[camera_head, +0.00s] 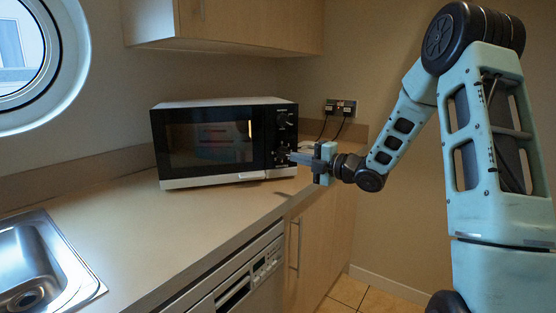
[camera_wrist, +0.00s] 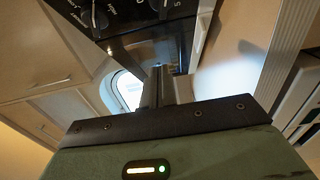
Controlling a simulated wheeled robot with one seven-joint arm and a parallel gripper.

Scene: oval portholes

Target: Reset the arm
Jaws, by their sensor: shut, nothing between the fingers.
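My gripper (camera_head: 291,156) is at the end of my outstretched arm, at the right front side of the microwave (camera_head: 212,145), close to its control panel. I cannot tell whether the fingertips touch the panel. The gripper is shut and empty. In the wrist view the closed fingers (camera_wrist: 159,72) point toward the dark control panel (camera_wrist: 125,15) with its dials. The microwave stands on the counter, and its door looks closed.
The counter (camera_head: 150,223) is clear between the microwave and the steel sink (camera_head: 50,262). Cabinets (camera_head: 240,22) hang above. A wall socket (camera_head: 341,106) with two plugs is behind the gripper. A dishwasher (camera_head: 240,280) sits under the counter. A round porthole (camera_head: 75,60) is at left.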

